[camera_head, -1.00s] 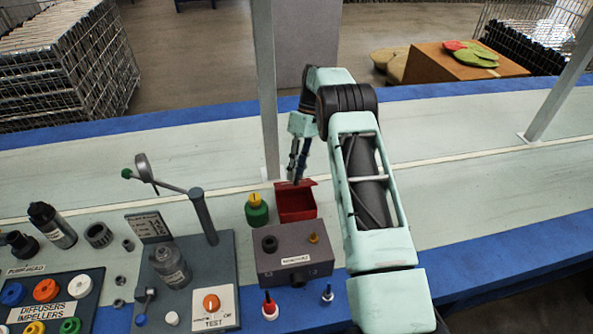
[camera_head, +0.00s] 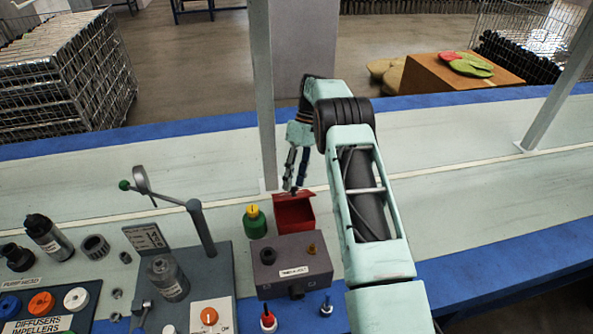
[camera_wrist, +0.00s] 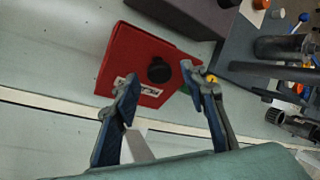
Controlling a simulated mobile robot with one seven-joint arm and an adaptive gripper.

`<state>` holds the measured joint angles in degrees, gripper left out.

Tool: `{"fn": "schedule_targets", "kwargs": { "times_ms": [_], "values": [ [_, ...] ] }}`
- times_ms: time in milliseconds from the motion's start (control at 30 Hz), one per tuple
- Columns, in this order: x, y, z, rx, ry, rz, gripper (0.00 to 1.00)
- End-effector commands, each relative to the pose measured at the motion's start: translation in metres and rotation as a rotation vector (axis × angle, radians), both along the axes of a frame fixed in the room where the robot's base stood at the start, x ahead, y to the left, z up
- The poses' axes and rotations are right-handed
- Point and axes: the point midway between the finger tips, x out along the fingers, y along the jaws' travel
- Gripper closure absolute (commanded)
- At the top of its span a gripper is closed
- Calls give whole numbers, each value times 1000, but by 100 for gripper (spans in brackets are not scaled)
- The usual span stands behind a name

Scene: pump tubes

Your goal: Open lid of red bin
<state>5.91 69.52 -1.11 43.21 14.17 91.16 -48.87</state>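The red bin (camera_head: 294,213) stands behind the grey control box, beside a green container. Its red lid (camera_wrist: 132,58), with a black round knob (camera_wrist: 159,70) and a white label, faces the wrist camera. In the head view the bin looks hollow at the front, with a red panel at its back edge; how far the lid is raised I cannot tell. My gripper (camera_head: 294,187) is just behind and above the bin. In the wrist view my gripper (camera_wrist: 160,93) is open, its fingers spread near the label and knob sides, with nothing clearly between them held.
The green container (camera_head: 254,222) with a yellow top is close on the bin's left. The grey control box (camera_head: 291,265) stands in front. A metal post (camera_head: 263,100) rises just behind. A lever stand (camera_head: 200,225) is at left. The pale tabletop right of my arm is clear.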

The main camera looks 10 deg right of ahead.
Motion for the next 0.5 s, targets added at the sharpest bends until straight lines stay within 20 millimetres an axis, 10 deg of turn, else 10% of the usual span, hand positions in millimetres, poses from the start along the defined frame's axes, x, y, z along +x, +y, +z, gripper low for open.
{"fn": "schedule_targets", "kwargs": {
  "times_ms": [500],
  "values": [
    [21,-15,46,-1,-2,0,60]
  ]
}}
